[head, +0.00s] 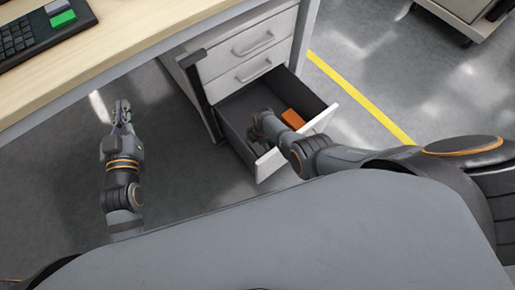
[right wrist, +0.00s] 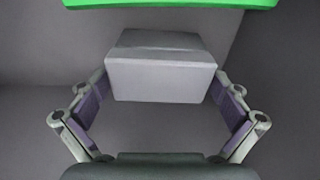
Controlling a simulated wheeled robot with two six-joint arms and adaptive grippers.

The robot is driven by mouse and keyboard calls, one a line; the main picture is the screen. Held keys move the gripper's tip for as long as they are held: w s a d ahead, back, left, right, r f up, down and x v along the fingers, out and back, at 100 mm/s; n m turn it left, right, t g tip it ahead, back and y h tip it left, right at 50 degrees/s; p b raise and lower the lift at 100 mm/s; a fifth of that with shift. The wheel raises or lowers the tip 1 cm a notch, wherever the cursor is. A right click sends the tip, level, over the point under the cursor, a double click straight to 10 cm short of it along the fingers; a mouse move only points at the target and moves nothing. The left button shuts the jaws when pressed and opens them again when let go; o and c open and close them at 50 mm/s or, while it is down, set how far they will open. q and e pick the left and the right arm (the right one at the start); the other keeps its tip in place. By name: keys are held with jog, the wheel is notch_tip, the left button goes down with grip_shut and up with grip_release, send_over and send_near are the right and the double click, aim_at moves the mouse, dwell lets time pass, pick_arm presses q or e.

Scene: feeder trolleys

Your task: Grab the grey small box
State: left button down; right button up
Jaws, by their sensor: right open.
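The grey small box (right wrist: 160,75) lies in the drawer and shows in the right wrist view, at the upper middle. My right gripper (right wrist: 159,98) is open, with one finger on each side of the box and a visible gap on both sides. In the head view my right gripper (head: 262,128) reaches down into the open drawer (head: 237,107), and I cannot make out the grey box there. My left gripper (head: 122,112) hangs over the floor at the left, away from the drawer; its finger opening is unclear.
An orange box (head: 292,119) lies in the drawer to the right of my right gripper. A green object (right wrist: 160,3) crosses the top of the right wrist view. The drawer's white front (head: 275,163) stands near my right forearm. The desk (head: 110,50) is at the upper left.

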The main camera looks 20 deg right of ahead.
aim_at(257, 145)
jog(key=c, duration=1)
pick_arm(q)
jog(key=shift+f, duration=0.1)
pick_arm(e)
jog(key=shift+r, duration=0.1)
jog(key=shift+r+p, duration=0.65)
pick_arm(q)
jog(key=s+d+f+g+p, duration=0.1)
jog(key=s+f+g, duration=0.45)
jog(key=f, duration=0.35)
jog(key=s+f+g, duration=0.5)
jog(key=s+f, duration=0.1)
jog(key=f, duration=0.3)
pick_arm(e)
jog(key=shift+r, duration=0.8)
notch_tip(257, 145, up, 2)
jog(key=shift+r+p, duration=0.15)
jog(key=shift+p, duration=1.1)
notch_tip(257, 145, up, 4)
jog(key=p, duration=0.3)
pick_arm(q)
jog(key=s+a+r+g, duration=0.1)
jog(key=s+g, duration=0.4)
jog(key=s, duration=0.1)
jog(key=shift+s+a+r, duration=0.2)
jog(key=shift+s+r, duration=0.05)
jog(key=shift+s, duration=0.05)
pick_arm(e)
jog(key=shift+r, duration=0.3)
